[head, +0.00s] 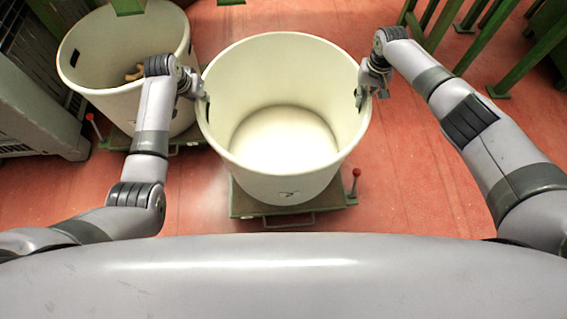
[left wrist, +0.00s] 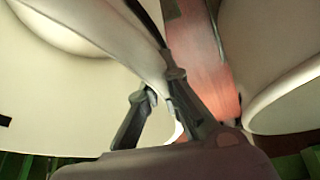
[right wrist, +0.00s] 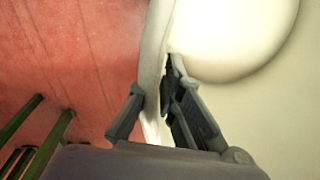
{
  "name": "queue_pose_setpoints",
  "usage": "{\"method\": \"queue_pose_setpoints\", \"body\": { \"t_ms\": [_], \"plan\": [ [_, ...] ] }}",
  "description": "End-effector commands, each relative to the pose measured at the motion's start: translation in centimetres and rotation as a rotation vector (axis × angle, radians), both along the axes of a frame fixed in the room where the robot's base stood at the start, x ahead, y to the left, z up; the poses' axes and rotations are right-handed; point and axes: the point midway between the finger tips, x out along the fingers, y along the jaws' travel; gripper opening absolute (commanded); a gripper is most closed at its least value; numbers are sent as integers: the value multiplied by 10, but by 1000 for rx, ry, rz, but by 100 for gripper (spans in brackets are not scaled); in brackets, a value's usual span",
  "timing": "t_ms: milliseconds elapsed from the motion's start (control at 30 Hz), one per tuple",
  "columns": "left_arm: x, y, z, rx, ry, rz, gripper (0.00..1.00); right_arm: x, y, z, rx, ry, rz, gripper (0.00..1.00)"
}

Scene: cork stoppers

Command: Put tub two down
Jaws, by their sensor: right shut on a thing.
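A large cream tub (head: 285,178) stands upright between my two grippers, and its inside looks empty. A small dark mark on its front is too small to read. Its base is over a green dolly (head: 245,209); I cannot tell whether it touches it. My right gripper (head: 373,88) is shut on the tub's right wall, which also shows between its fingers in the right wrist view (right wrist: 155,90). My left gripper (head: 201,92) is at the left rim. In the left wrist view its fingers (left wrist: 158,85) straddle the wall; whether they press on it is unclear.
A second cream tub (head: 100,98) with a few cork-coloured pieces (head: 135,73) stands close on the left, on another green dolly (head: 118,138). Red-knobbed levers (head: 356,174) rise beside the dollies. A grey cabinet (head: 38,110) is far left. Green frames (head: 480,50) stand back right. Red floor (head: 415,190) is clear on the right.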

Motion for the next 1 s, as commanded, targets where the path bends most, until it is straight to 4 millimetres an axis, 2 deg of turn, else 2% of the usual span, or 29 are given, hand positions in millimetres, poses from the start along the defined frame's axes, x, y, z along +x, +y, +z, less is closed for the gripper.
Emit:
{"method": "queue_pose_setpoints", "body": {
  "t_ms": [567,1000],
  "plan": [
    [1,-3,-5,-5,-3,-3,0,3,3,-4,8,-6,-3,0],
    [1,-3,-24,-5,-2,-3,0,3,4,-23,8,-6,-3,0]
  ]
}}
